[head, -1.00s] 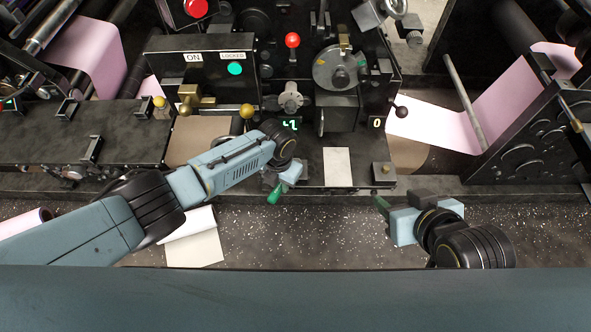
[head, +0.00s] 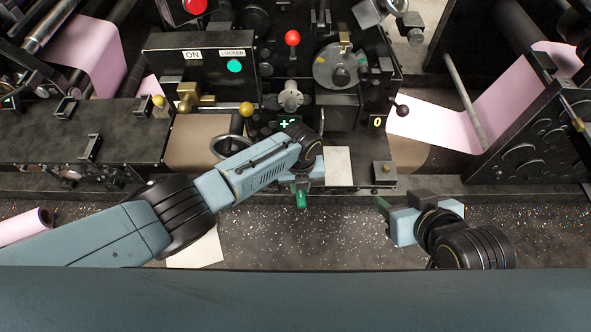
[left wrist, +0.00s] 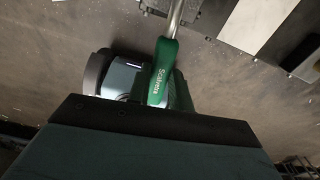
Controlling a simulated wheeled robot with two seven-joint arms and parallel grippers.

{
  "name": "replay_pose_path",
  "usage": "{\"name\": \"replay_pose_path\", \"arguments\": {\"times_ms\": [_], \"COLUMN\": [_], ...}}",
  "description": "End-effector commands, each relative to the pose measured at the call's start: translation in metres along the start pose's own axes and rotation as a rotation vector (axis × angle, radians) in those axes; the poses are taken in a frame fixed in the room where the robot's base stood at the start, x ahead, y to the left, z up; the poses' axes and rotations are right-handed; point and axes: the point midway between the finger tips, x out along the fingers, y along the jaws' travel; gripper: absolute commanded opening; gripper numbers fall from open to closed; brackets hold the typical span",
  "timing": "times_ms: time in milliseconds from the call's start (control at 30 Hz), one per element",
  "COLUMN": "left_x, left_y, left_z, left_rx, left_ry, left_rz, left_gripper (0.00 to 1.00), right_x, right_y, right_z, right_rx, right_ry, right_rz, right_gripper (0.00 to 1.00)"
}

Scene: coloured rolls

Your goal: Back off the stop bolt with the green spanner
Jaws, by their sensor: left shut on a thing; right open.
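The green spanner (head: 301,199) is in my left gripper (head: 303,183), at the front edge of the machine's middle bed. Its green handle points toward me in the head view. In the left wrist view the handle (left wrist: 162,72) lies between the fingers, and its bright metal shank (left wrist: 176,18) runs out of the top of the picture. I cannot make out the stop bolt; my left wrist covers part of the bed there. My right gripper (head: 384,212) is open and empty, in front of the bed to the right.
A white plate (head: 338,166) lies on the bed just right of my left gripper. A handwheel (head: 229,147) stands behind my left forearm. A red-knobbed lever (head: 292,39) and a dial (head: 338,68) are further back.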

Motion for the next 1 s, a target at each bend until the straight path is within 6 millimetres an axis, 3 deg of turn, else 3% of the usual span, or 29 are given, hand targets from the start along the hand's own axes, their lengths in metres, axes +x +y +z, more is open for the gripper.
{"name": "replay_pose_path", "arguments": {"times_ms": [200, 300, 1000], "left_x": [0.005, 0.003, -0.015], "left_y": [-0.033, -0.039, -0.039], "left_z": [0.008, 0.01, 0.008], "left_rx": [-0.346, -0.434, -0.437], "left_ry": [-0.006, -0.007, -0.004], "left_rz": [-0.012, -0.011, -0.011], "left_gripper": [0.0, 0.0, 0.0], "right_x": [0.021, 0.024, 0.011], "right_y": [0.0, -0.001, 0.0], "right_z": [0.021, 0.024, 0.011], "right_rx": [0.0, 0.0, 0.0], "right_ry": [-0.001, -0.001, -0.001], "right_rz": [0.0, 0.0, 0.0], "right_gripper": [0.52, 0.52, 0.52]}}
